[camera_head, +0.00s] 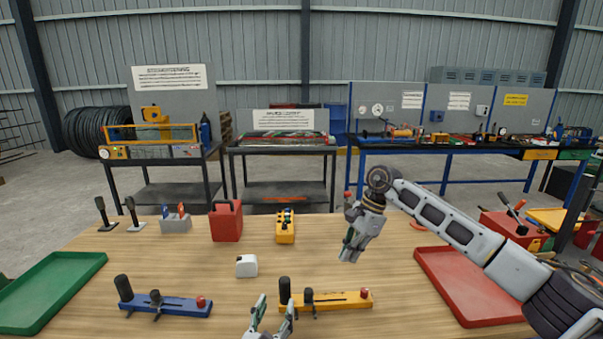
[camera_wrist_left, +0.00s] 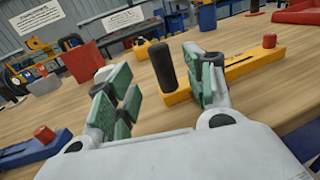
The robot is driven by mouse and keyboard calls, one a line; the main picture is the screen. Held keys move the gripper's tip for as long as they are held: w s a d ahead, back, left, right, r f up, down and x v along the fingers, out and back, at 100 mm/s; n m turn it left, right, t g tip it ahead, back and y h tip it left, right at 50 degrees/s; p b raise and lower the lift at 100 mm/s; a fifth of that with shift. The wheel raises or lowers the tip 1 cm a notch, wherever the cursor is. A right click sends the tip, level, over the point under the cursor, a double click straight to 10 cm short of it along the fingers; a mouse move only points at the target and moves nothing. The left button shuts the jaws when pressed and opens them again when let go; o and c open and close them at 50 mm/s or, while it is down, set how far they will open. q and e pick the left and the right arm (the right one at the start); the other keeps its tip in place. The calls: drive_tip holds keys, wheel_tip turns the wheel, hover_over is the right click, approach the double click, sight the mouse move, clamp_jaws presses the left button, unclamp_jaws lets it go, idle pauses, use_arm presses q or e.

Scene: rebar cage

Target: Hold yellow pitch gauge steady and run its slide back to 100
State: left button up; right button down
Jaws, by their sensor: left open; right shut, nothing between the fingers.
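The yellow pitch gauge (camera_head: 340,300) lies on the table at the front middle, a flat bar with a black upright handle (camera_head: 285,291) at its left end, a dark slide (camera_head: 309,298) near that handle and a red knob (camera_head: 364,293) at its right end. In the left wrist view the gauge (camera_wrist_left: 240,68) runs behind my right-hand finger, with its black handle (camera_wrist_left: 161,68) between the fingers in the picture. My left gripper (camera_head: 272,308) is open, just left of the gauge's handle end. My right gripper (camera_head: 350,252) is shut and empty above the table, behind the gauge.
A similar blue gauge (camera_head: 172,305) lies to the left. A white block (camera_head: 246,266), a yellow control box (camera_head: 285,228) and a red container (camera_head: 226,221) stand farther back. A green tray (camera_head: 49,290) is at left, a red tray (camera_head: 470,290) at right.

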use_arm(q)
drive_tip(key=shift+v, duration=1.55)
